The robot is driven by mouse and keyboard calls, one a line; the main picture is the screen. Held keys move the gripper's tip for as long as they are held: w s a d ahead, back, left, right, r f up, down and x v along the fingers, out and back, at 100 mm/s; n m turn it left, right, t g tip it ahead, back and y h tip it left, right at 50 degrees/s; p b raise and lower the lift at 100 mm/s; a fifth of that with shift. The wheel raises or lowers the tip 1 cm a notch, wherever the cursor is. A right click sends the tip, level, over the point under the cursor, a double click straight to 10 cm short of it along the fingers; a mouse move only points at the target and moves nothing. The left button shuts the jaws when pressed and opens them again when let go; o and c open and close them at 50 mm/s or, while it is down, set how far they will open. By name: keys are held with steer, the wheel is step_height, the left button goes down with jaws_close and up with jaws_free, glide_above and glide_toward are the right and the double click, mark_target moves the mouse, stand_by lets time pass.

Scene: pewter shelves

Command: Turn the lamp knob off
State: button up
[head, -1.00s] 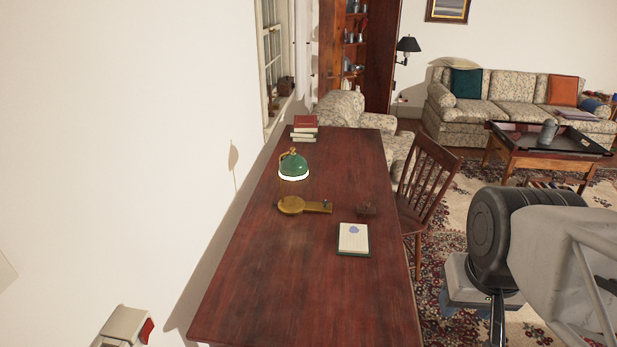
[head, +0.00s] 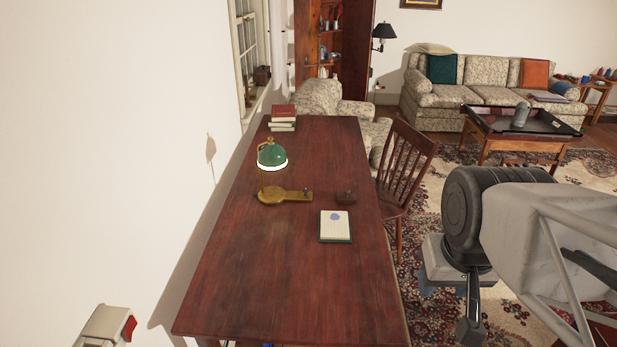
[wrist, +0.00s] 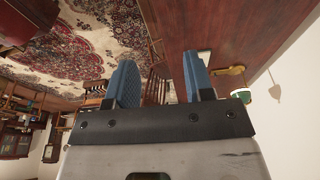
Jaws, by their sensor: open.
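The desk lamp has a green shade (head: 271,154) with a bright lit rim and a brass base (head: 283,196). It stands on the dark red wooden desk (head: 265,265). A small dark knob (head: 306,191) sits near the right end of the base. In the wrist view the green shade (wrist: 240,93) and brass base (wrist: 229,71) show at the right, upside down, beyond my fingers; the knob is too small to make out there. My gripper (wrist: 159,60) is open and empty, its blue fingers apart. It is right of the desk in the head view, well away from the lamp.
Books (head: 283,118) are stacked at the far end. A wooden chair (head: 405,165) stands at the desk's right side. A wall runs along the left. The near desktop is clear.

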steer(key=shift+o, duration=0.4)
steer(key=shift+w, duration=0.1)
steer(key=w+a+r+m, duration=0.1)
steer(key=w+a+m, duration=0.15)
steer(key=w, duration=1.05)
steer(key=w+a+r+m+g, duration=0.1)
steer(key=w+a, duration=0.2)
steer(key=w, duration=1)
steer(key=w+a+r+m, duration=0.1)
steer(key=w+a, duration=0.2)
steer(key=w, duration=1)
steer(key=w+a+f+m, duration=0.1)
steer(key=w+a+f, duration=0.4)
steer(key=w+f, duration=0.3)
steer(key=w+a+f+m+g, duration=0.1)
steer(key=w+a+f+m, duration=0.1)
steer(key=w+a+f, duration=0.3)
steer(key=w+a+f+m, duration=0.1)
steer(key=w+a+f, duration=0.5)
steer(key=w+f, duration=0.5)
steer(key=w, duration=0.7)
steer(key=shift+g, duration=0.3)
steer(key=shift+a+f, duration=0.1)
